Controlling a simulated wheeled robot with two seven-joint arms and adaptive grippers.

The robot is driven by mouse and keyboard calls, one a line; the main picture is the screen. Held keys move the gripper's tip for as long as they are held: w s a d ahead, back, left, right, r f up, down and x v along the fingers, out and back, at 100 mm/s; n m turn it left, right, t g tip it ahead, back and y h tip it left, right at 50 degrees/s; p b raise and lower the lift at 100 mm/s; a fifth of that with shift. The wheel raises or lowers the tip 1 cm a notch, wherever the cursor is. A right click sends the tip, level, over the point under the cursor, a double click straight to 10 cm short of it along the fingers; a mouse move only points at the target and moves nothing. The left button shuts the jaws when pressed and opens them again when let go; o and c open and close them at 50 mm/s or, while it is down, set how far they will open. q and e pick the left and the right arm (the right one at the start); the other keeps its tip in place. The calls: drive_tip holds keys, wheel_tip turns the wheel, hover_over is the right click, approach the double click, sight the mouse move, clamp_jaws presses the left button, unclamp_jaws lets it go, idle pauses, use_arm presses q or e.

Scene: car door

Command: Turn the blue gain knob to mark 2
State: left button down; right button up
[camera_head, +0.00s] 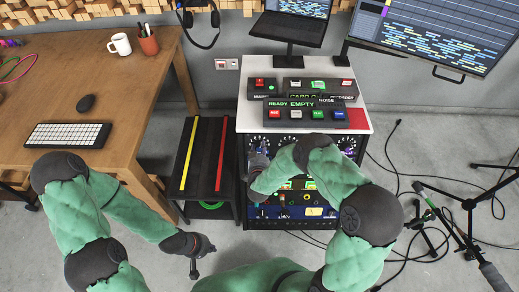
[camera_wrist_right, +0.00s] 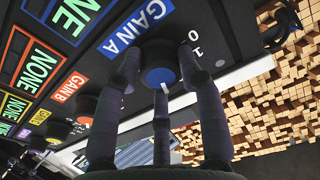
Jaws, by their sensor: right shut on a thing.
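The blue gain knob (camera_wrist_right: 157,75) sits on the black panel beside the blue "GAIN A" label (camera_wrist_right: 138,27) in the right wrist view. The fingers of my right gripper (camera_wrist_right: 160,95) are around the knob and shut on it. The printed marks 0 and 1 show to the right of the knob; mark 2 cannot be made out. A short white line shows on the knob's lower edge, partly between the fingers. In the head view my right gripper (camera_head: 258,168) is at the rack front, partly hidden by my arm. My left gripper (camera_head: 194,262) hangs away from the rack, its fingers unclear.
An orange knob (camera_wrist_right: 87,102) by "GAIN B" and further knobs line the same panel. The rack's white top (camera_head: 243,122) holds several button boxes. A wooden desk (camera_head: 70,70) stands left, a black bench (camera_head: 207,150) beside the rack. Cables and stands lie right.

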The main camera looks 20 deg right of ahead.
drive_tip(key=n, duration=0.3)
drive_tip(key=r+n, duration=0.1)
drive_tip(key=shift+w+d+n+y, duration=0.1)
drive_tip(key=shift+w+n+y, duration=0.2)
drive_tip(key=shift+w+n, duration=0.1)
drive_tip(key=n+p, duration=0.1)
drive_tip(key=n, duration=0.4)
drive_tip(key=shift+n, duration=0.4)
drive_tip(key=shift+a, duration=0.2)
drive_tip(key=o, duration=1.1)
drive_tip(key=shift+f, duration=0.1)
drive_tip(key=shift+s+f, duration=0.2)
drive_tip(key=shift+s, duration=0.1)
drive_tip(key=shift+s+a, duration=0.15)
drive_tip(key=shift+s, duration=0.15)
drive_tip(key=v, duration=1.1)
drive_tip(key=shift+r, duration=0.15)
